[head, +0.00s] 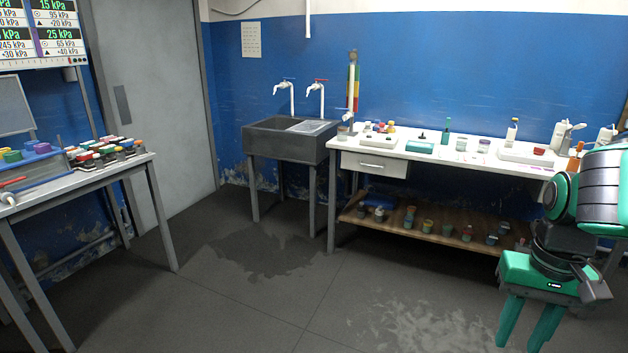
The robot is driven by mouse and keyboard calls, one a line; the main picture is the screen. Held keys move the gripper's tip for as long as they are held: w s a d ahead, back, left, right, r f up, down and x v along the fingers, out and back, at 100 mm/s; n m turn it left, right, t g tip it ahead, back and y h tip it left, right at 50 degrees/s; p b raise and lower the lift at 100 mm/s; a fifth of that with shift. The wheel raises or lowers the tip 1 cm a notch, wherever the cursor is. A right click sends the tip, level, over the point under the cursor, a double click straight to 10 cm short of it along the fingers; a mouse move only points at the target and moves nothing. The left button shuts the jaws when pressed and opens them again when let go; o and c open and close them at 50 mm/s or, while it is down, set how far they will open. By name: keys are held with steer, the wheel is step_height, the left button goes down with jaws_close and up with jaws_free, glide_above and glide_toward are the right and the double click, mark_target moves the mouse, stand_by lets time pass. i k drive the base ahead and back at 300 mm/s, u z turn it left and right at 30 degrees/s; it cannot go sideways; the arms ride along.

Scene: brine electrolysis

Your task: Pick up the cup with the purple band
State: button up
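A small pale cup (484,146) with what looks like a purple band stands on the white bench (400,151) at the right; it is too small to be sure. Several other small cups stand on the wooden shelf (470,239) below, and their band colours are hard to make out. My gripper (522,340) hangs at the lower right, in front of the bench and well apart from the cups. Its two green fingers point down and are spread, with nothing visible between them.
A dark sink (290,137) stands left of the bench. A table (80,178) at the left holds many coloured-lidded jars. Trays and bottles crowd the bench top. The grey floor between is clear, with a wet patch (265,250).

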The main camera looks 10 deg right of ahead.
mark_target(484, 145)
steer(key=z, duration=0.15)
steer(key=i, duration=1.3)
steer(key=z, duration=0.55)
steer(key=i, duration=1.15)
steer(key=z, duration=0.35)
steer(key=i, duration=0.9)
steer(key=z, duration=0.15)
